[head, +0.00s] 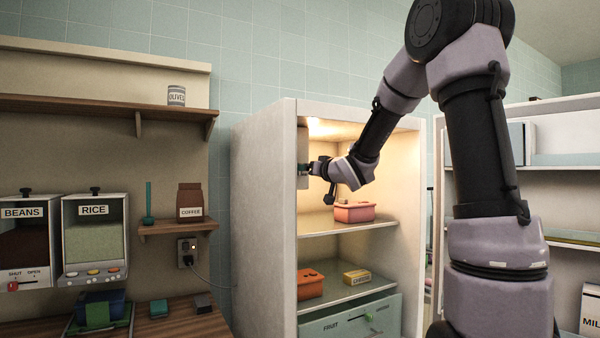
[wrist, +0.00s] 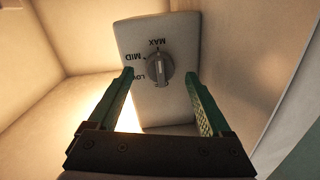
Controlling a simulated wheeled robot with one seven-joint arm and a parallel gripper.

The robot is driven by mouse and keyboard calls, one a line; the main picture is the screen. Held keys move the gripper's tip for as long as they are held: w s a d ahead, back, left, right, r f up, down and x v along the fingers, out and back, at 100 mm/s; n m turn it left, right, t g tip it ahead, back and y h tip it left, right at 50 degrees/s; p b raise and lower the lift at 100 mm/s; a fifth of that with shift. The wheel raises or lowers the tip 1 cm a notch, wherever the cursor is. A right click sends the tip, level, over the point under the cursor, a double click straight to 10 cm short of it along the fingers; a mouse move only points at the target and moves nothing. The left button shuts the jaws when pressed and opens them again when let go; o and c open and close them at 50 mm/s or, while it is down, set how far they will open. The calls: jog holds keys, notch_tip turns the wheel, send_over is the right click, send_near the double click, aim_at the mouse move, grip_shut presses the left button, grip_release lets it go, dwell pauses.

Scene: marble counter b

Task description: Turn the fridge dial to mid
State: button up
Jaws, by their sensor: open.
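The fridge dial (wrist: 158,69) is a grey round knob with a raised bar, on a pale panel (wrist: 135,38) marked MAX, MID and LOW. The lettering appears upside down in the wrist view. The bar stands roughly in line with MAX, though which end is the pointer is hard to tell. My gripper (wrist: 160,74) is open, its green-padded fingers on either side of the dial with a gap to each. In the head view, my gripper (head: 313,169) is inside the open fridge (head: 265,200), at the panel (head: 303,157) on its upper left wall; the dial is hidden there.
Below my gripper, a pink container (head: 355,212) stands on the upper shelf (head: 335,226). An orange container (head: 311,285) and a yellow box (head: 357,277) are on the lower shelf, above the fruit drawer (head: 345,322). The open fridge door (head: 570,180) is at right.

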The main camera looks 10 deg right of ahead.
jog(key=shift+x, duration=1.7)
grip_shut()
jog(key=shift+n, duration=0.3)
jog(key=n, duration=0.5)
jog(key=shift+n, duration=0.3)
jog(key=n, duration=0.5)
jog(key=shift+d+h, duration=0.1)
jog(key=shift+h, duration=0.2)
jog(key=shift+n, duration=0.3)
